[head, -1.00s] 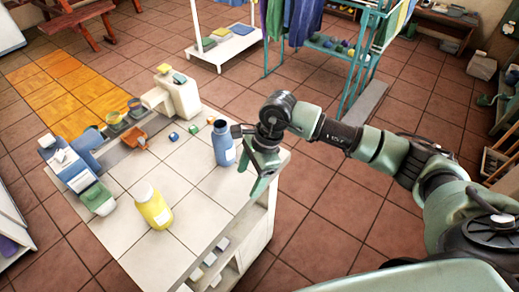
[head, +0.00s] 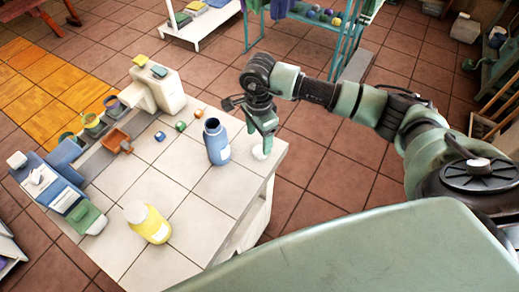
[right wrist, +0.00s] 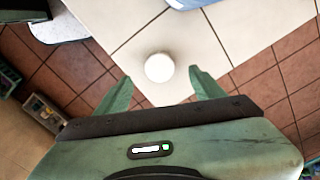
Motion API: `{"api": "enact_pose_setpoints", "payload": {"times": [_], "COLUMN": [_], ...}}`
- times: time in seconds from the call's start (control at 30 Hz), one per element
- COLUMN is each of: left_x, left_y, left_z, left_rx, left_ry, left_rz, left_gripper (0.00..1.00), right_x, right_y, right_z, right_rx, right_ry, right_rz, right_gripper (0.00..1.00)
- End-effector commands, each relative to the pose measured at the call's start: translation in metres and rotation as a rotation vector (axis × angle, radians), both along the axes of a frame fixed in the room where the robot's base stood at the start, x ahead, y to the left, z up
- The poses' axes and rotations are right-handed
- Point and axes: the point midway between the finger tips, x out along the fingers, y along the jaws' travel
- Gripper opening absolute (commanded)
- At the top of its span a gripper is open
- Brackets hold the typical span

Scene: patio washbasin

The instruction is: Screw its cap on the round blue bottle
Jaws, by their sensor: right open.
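The round blue bottle (head: 216,145) stands upright on the tiled counter, its dark mouth uncovered. A bluish edge, probably this bottle, shows at the top of the right wrist view (right wrist: 190,3). A round white cap (head: 259,153) lies near the counter's right corner, to the right of the bottle; it also shows in the right wrist view (right wrist: 159,67). My right gripper (head: 266,146) is open beside the cap in the head view. In the right wrist view its fingertips (right wrist: 163,75) are spread to either side of the cap, not touching it. My left gripper is out of view.
Small coloured blocks or caps (head: 181,126), an orange tray (head: 116,142) and a beige dispenser (head: 160,88) are further back. Blue and green containers (head: 66,185) line the left edge. Bare tiles surround the bottle.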

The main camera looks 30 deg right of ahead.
Motion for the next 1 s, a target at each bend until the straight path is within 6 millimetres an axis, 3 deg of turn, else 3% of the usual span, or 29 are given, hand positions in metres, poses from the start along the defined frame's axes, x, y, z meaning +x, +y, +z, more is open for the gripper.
{"api": "enact_pose_setpoints", "payload": {"times": [0.1, 0.2, 0.4, 0.57, 0.7, 1.0], "left_x": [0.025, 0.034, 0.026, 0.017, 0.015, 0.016], "left_y": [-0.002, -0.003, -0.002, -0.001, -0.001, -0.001], "left_z": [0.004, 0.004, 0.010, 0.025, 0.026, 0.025], "left_rx": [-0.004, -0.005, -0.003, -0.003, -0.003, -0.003], "left_ry": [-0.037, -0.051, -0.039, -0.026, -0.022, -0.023], "left_rz": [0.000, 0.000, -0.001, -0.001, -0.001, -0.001], "left_gripper": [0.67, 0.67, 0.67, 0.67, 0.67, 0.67], "right_x": [0.000, 0.000, -0.001, -0.002, -0.001, 0.000], "right_y": [0.000, 0.000, 0.000, 0.000, 0.000, -0.001], "right_z": [-0.006, -0.006, -0.011, -0.035, -0.053, -0.058], "right_rx": [0.000, 0.000, 0.000, 0.001, 0.001, 0.000], "right_ry": [0.001, 0.000, 0.002, 0.005, 0.002, -0.001], "right_rz": [0.001, 0.001, 0.000, -0.001, 0.000, 0.001], "right_gripper": [0.68, 0.68, 0.68, 0.68, 0.68, 0.68]}}
